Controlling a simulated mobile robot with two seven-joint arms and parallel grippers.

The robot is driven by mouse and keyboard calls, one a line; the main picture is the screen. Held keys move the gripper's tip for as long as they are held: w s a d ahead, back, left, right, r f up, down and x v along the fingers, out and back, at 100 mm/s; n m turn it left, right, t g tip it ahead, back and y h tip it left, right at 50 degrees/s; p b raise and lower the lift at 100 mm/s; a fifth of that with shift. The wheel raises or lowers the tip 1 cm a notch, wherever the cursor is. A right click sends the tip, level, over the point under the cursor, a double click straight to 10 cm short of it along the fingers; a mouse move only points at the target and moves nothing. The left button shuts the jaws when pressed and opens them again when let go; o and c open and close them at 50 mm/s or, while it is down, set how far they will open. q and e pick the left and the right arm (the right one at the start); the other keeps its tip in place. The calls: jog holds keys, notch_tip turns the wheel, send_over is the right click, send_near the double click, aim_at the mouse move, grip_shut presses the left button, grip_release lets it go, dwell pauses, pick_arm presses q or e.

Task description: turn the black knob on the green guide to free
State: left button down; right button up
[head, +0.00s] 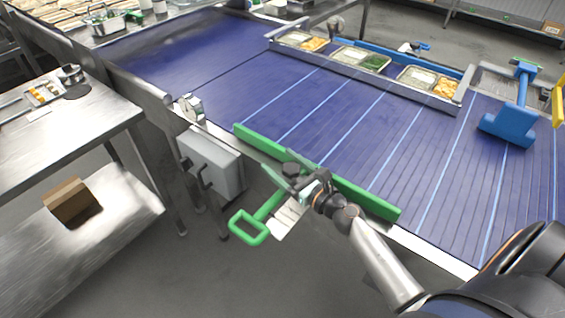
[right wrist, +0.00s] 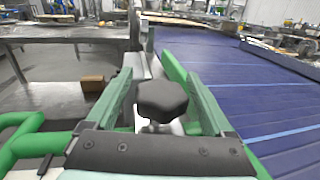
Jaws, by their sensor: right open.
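The green guide (head: 370,197) is a long bar along the near edge of the blue conveyor, with a green loop handle (head: 249,228) reaching out over the floor side. The black knob (head: 291,169) sits on the guide's mount, and it shows large in the right wrist view (right wrist: 161,100). My right gripper (head: 287,175) is open, with one green finger on each side of the knob. In the wrist view gaps show between the knob and both fingers. The knob's setting cannot be read. My left gripper is not in view.
The blue conveyor (head: 235,90) fills the middle. A grey control box (head: 212,165) is fixed to its near side, left of the guide. A steel table (head: 75,125) is at the left.

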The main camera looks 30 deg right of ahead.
jog(key=c, duration=1.4)
jog(key=shift+o, duration=0.2)
jog(key=n+y+b, duration=0.1)
jog(key=y+b, duration=0.1)
jog(key=n+g+y+b, duration=0.1)
jog(key=n+y+b, duration=0.1)
jog(key=shift+s+a+g+y, duration=0.15)
jog(key=shift+a+g+y, duration=0.15)
jog(key=shift+a+y, duration=0.1)
jog(key=o, duration=1.4)
jog(key=shift+c, duration=0.2)
jog(key=shift+s, duration=0.1)
